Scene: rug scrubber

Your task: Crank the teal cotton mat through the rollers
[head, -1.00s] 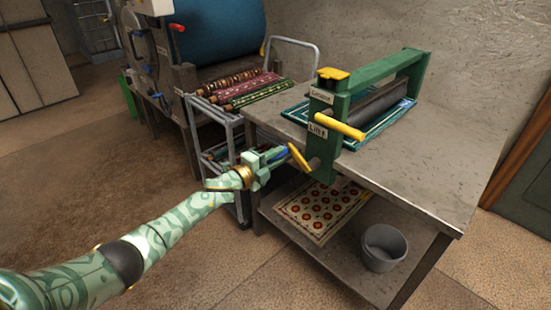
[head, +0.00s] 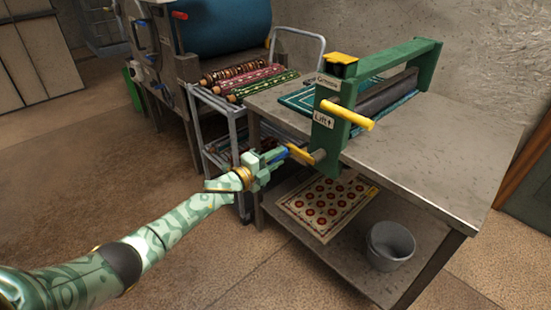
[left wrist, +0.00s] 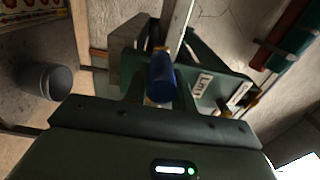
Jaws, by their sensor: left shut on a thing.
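The teal mat (head: 300,101) lies flat on the metal table, under the green roller frame (head: 388,60). Parts of it show on both sides of the dark roller (head: 388,92); its middle is hidden. A crank with a yellow arm (head: 301,155) and a blue handle (head: 281,154) is on the frame's near end. My left gripper (head: 272,158) is shut on the blue handle, which also shows between the fingers in the left wrist view (left wrist: 162,80). My right gripper is not in view.
A yellow bar (head: 345,114) sticks out above the crank, by a "Lift" label. A patterned mat (head: 325,205) and a grey bucket (head: 390,246) are on the lower shelf. A cart with rolled rugs (head: 262,84) stands left of the table. The table's near right part is clear.

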